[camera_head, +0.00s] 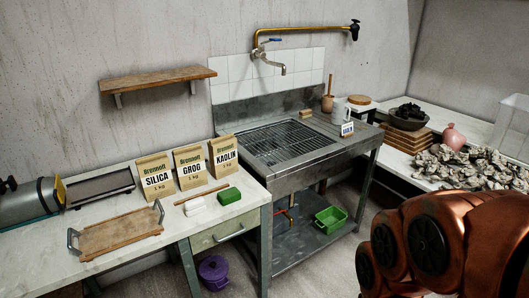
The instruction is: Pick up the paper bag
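Three brown paper bags with white labels stand upright in a row on the white counter at the left. The left bag (156,178) reads SILICA, the middle bag (189,168) reads GROG, and the right bag (223,157) reads KAOLIN. They stand close together, a little back from the counter's front edge. My copper-coloured arm shows at the lower right, far from the bags. My gripper is outside the view, so its state does not show.
A wooden tray (120,232) with metal handles lies in front of the bags. A green block (229,195), white block (195,204) and wooden roller (201,193) lie near them. A metal sink (283,172) stands right of the counter. A wooden shelf (158,78) hangs above.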

